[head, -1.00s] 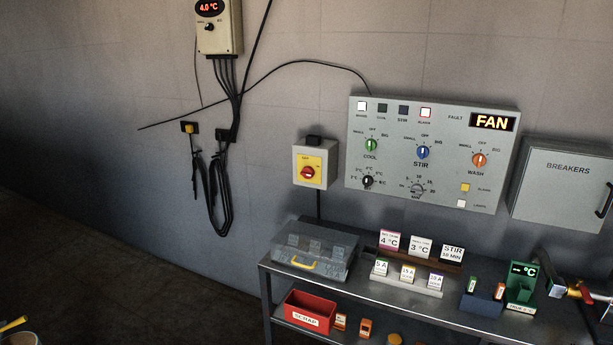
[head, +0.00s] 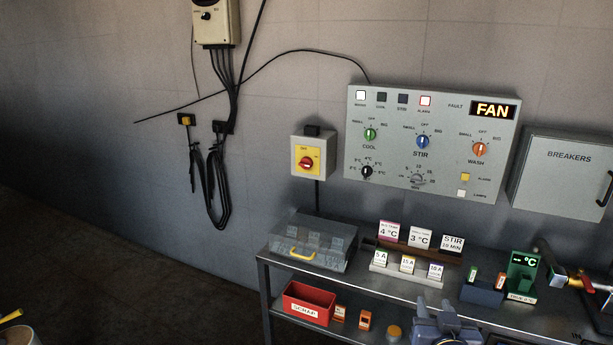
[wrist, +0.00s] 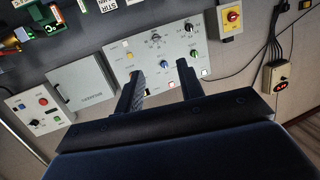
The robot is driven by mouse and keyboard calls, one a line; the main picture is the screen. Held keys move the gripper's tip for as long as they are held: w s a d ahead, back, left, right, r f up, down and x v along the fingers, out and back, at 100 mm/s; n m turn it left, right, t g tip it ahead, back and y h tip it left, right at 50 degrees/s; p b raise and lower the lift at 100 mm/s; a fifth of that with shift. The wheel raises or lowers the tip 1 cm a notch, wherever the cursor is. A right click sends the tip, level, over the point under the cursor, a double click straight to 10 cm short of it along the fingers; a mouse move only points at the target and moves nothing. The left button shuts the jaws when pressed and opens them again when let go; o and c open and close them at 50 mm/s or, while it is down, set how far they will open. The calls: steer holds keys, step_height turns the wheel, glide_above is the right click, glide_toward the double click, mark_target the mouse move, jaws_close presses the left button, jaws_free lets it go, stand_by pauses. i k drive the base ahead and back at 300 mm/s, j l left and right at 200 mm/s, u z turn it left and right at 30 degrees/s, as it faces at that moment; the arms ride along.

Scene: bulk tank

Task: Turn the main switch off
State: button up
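The main switch (head: 306,163) is a red rotary knob on a yellow plate, on a grey box fixed to the wall left of the control panel. Small lettering stands above the knob; its exact setting is too small to tell. In the wrist view, which is upside down, the switch (wrist: 232,17) shows at the upper right, beyond the fingers and apart from them. My gripper (wrist: 160,80) is open, with nothing between its two dark fingers. It faces the wall and control panel. The head view does not clearly show its fingers.
The control panel (head: 432,140) has several knobs and a lit FAN sign. The breakers cabinet (head: 567,178) is at right. Below stands a metal bench (head: 385,293) with a clear lidded box (head: 312,241), label cards and a red scrap bin (head: 308,304). Cables hang at left.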

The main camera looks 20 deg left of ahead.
mark_target(305, 163)
steer(key=i+j+z, duration=0.1)
steer(key=j, duration=0.4)
steer(key=i+j, duration=0.25)
steer(key=j, duration=0.2)
steer(key=i+j+z, duration=0.15)
steer(key=j, duration=0.35)
steer(key=i+j, duration=0.15)
steer(key=j, duration=0.35)
steer(key=i+j+z, duration=0.15)
steer(key=j, duration=0.9)
steer(key=i+j+z, duration=0.15)
steer(key=j, duration=0.35)
